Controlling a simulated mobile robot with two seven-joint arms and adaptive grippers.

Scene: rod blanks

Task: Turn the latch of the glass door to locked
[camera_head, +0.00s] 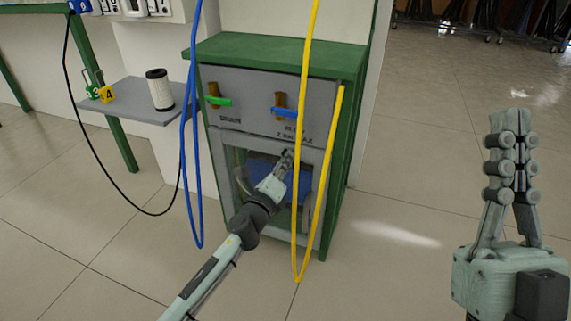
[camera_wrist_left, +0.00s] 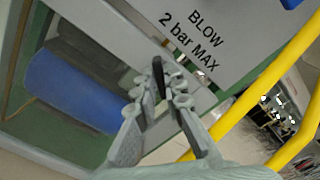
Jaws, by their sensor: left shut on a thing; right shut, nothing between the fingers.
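The glass door (camera_head: 214,172) is the grey-framed front of the green cabinet, below a grey panel; its glass also shows in the left wrist view (camera_wrist_left: 40,50). My left gripper (camera_head: 288,158) is at the door's upper right part, below the panel lettering. In the left wrist view its fingers (camera_wrist_left: 163,100) are shut on a dark, narrow latch (camera_wrist_left: 158,72) at the door frame. The fingers hide most of the latch, and its exact turn is hard to tell. My right gripper (camera_head: 511,140) is shut and empty, raised at the right, far from the door.
A yellow hose (camera_head: 302,120) hangs close in front of the door, just right of my left gripper. A blue hose (camera_head: 190,150) hangs at the left. Green (camera_head: 220,101) and blue (camera_head: 285,112) valve handles sit above the door. A grey shelf (camera_head: 135,108) holds a white cylinder (camera_head: 159,92).

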